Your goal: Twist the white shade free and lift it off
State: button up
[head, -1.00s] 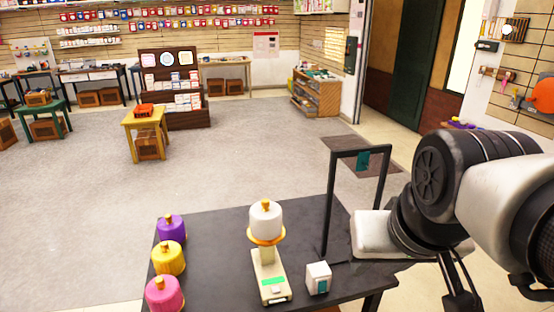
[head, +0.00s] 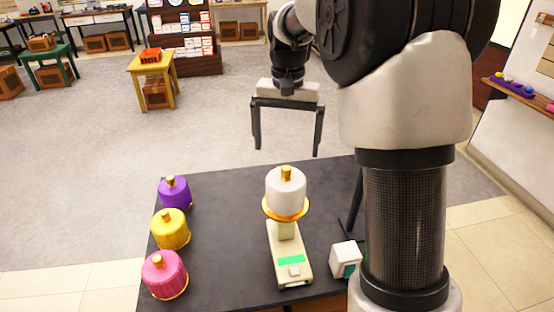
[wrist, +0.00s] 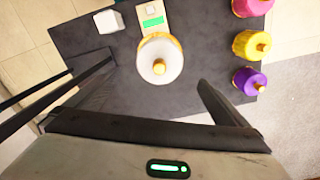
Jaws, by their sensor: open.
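The white shade (head: 286,194) stands upright on a cream base (head: 290,262) with a green strip, on the dark table. It has a gold knob on top and a gold ring around its bottom. In the wrist view, the shade (wrist: 160,60) is seen from above, near the middle, ahead of my fingers. My gripper (head: 287,148) is open and empty, its fingers pointing down. It is raised above and apart from the shade, appearing beyond it in the head view. The joint under the shade is mostly hidden by the gold ring.
Purple (head: 175,195), yellow (head: 171,232) and pink (head: 165,277) shades stand along the left of the dark table (head: 228,215). A small white box (head: 346,258) sits right of the base. A black frame (head: 354,208) stands at the right, partly hidden by my arm.

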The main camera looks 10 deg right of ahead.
aim_at(285, 191)
notch_tip(285, 191, down, 16)
jog(key=shift+s+f+b, duration=0.1)
jog(key=shift+f+b, duration=0.15)
jog(key=shift+b, duration=0.4)
jog(key=shift+c, duration=0.4)
jog(key=c, duration=1)
jog(key=n, duration=0.4)
jog(key=shift+r+n, duration=0.1)
jog(key=shift+n, duration=0.7)
jog(key=shift+n+p, duration=0.35)
jog(key=shift+n, duration=0.65)
